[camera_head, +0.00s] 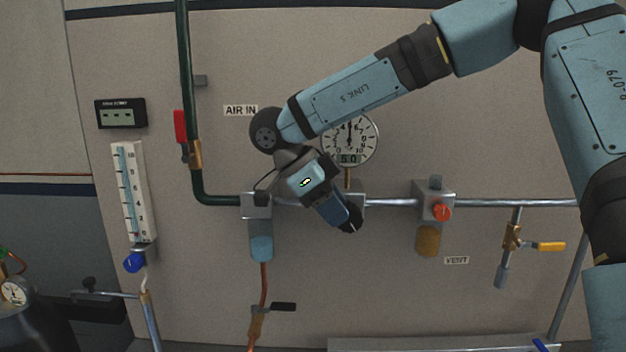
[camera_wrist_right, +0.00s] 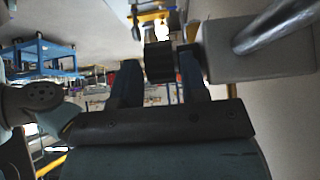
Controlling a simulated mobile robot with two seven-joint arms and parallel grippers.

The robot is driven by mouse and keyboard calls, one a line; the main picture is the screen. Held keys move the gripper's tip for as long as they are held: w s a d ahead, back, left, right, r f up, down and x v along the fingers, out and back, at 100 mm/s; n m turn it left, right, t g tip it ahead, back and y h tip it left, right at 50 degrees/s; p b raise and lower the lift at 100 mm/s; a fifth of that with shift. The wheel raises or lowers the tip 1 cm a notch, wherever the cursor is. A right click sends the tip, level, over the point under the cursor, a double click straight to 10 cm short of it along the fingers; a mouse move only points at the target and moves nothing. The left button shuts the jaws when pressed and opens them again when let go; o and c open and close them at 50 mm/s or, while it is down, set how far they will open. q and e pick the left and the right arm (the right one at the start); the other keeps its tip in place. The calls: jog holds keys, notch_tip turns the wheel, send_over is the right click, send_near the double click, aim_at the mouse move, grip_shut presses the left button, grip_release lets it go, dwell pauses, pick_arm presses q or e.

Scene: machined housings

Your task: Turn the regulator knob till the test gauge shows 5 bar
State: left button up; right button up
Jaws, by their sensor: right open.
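The test gauge (camera_head: 350,140) is a round white dial partly behind my right arm. Its needle points about straight up, and its small window seems to read 5.0. The grey regulator body (camera_head: 357,200) is on the pipe below it, mostly behind my right gripper (camera_head: 349,217). In the right wrist view, my right gripper (camera_wrist_right: 160,82) is open, with its fingers on either side of the black regulator knob (camera_wrist_right: 158,60). The knob joins the grey body (camera_wrist_right: 262,52); whether a finger touches it I cannot tell. My left gripper is not in view.
A filter bowl (camera_head: 261,248) hangs at the left. A flow tube (camera_head: 131,190) and a small display (camera_head: 120,114) are on the panel.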

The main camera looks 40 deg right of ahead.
jog(key=p+v, duration=0.3)
jog(key=v, duration=0.9)
jog(key=shift+a+r+p, duration=0.15)
jog(key=shift+a+p, duration=0.05)
jog(key=shift+p, duration=0.2)
jog(key=shift+w, duration=0.1)
